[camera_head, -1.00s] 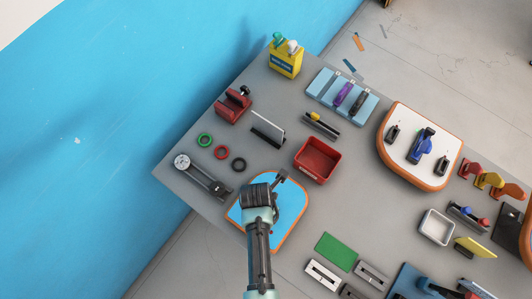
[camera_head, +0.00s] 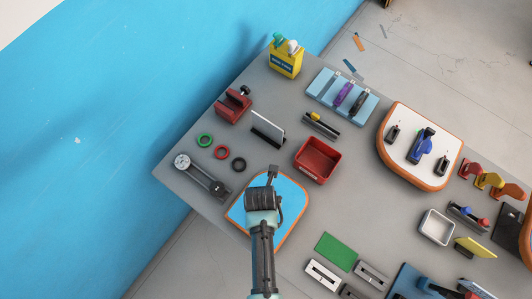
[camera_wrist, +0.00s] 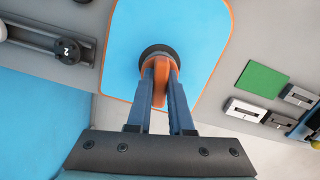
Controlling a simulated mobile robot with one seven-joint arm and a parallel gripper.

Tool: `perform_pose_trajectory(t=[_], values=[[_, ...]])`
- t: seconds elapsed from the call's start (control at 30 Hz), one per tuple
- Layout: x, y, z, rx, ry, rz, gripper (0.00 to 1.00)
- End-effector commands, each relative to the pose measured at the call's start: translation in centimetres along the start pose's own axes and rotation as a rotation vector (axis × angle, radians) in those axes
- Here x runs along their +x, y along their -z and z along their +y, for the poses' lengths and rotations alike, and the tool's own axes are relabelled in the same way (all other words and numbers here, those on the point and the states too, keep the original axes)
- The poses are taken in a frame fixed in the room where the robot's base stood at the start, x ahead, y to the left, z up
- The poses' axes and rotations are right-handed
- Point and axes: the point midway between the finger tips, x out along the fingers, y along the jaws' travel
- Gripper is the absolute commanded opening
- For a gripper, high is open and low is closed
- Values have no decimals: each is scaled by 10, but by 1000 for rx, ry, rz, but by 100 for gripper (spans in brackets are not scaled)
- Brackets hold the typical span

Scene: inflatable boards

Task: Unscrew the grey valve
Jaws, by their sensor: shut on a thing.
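The blue board with an orange rim (camera_head: 293,194) lies at the near left part of the table. It fills the upper middle of the wrist view (camera_wrist: 205,35). The grey valve (camera_wrist: 158,51) shows there as a dark grey round collar on the board, with an upright orange piece (camera_wrist: 160,88) at it. My gripper (camera_wrist: 160,78) is over the board, its two fingers closed on either side of the orange piece and reaching the collar. The fingertips partly cover the valve. In the head view my wrist hides the valve and the fingertips.
A red bin (camera_head: 318,160) stands beyond the board. Three rings, one of them green (camera_head: 204,140), and a long dark slider fixture (camera_head: 205,178) lie to the left. A green plate (camera_head: 337,250) is at the right. A white board (camera_head: 406,128) lies farther right.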

Motion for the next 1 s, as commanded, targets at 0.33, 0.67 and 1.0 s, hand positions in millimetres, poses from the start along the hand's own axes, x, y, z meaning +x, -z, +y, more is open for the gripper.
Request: perform_pose_trajectory(t=[0.33,0.67,1.0], values=[[4,6,-2,-194,-19,13,0],[4,6,-2,-298,-32,13,0],[3,4,-2,-296,-32,11,54]])
